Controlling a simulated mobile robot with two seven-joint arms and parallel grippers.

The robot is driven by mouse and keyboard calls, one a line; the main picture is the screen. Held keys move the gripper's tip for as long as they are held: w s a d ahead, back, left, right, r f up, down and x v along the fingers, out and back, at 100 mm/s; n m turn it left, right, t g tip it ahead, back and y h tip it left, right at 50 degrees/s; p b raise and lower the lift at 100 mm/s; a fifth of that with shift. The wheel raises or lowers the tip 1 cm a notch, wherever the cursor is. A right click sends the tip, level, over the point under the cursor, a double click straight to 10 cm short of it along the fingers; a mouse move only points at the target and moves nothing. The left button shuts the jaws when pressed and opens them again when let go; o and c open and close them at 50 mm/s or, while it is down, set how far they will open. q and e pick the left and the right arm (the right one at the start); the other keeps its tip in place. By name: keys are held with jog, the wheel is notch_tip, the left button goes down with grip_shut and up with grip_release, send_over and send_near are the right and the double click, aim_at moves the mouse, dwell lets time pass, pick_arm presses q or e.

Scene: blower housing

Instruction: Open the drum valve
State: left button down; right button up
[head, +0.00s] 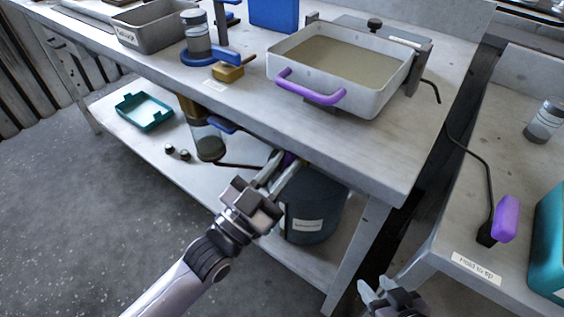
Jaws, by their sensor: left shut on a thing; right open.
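The drum (318,205) is a dark blue-grey container with a white label, on the lower shelf under the bench. Its top is partly hidden by the bench edge and my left gripper. My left gripper (287,165) reaches in at the drum's upper left. It is shut on a small purple part (288,158), which looks like the drum valve's handle; the fingers hide most of it, so I cannot tell how far it is turned. My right gripper (390,296) is open and empty at the bottom edge, apart from the drum.
The bench top (230,110) overhangs the drum closely. A pan with a purple handle (310,88) sits above. A clear cup (208,140) hangs left of my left gripper. A teal tray (144,112) lies on the lower shelf. A side table (490,130) stands right.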

pick_arm(q)
jog(key=shift+n, duration=0.6)
jog(key=c, duration=1.1)
grip_release()
jog(key=shift+c, duration=0.2)
jog(key=shift+s, duration=0.1)
jog(key=v, duration=0.7)
jog(key=shift+s+f, duration=0.1)
